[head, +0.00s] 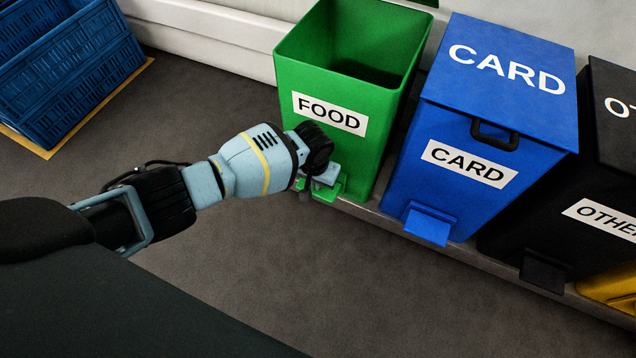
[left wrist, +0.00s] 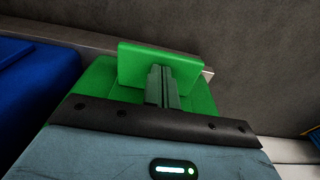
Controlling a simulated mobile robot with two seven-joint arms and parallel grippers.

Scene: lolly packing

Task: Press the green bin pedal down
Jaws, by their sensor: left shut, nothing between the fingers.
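The green bin (head: 340,85) labelled FOOD stands at the left end of the row of bins, and its top is open. Its green pedal (head: 328,194) sticks out low at the front, partly hidden by my left gripper (head: 318,188). In the left wrist view the pedal (left wrist: 190,64) is a flat green plate. The two shut, empty fingers of my left gripper (left wrist: 161,70) overlap it there. They look to be on or right at the pedal, though exact contact is hard to tell. My right gripper is in neither view.
Close to the right stand a blue CARD bin (head: 480,120) with its own pedal (head: 428,224) and a black bin (head: 600,170). A yellow bin (head: 612,288) shows at the right edge. Blue crates (head: 70,70) stand at the back left. The floor in front is clear.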

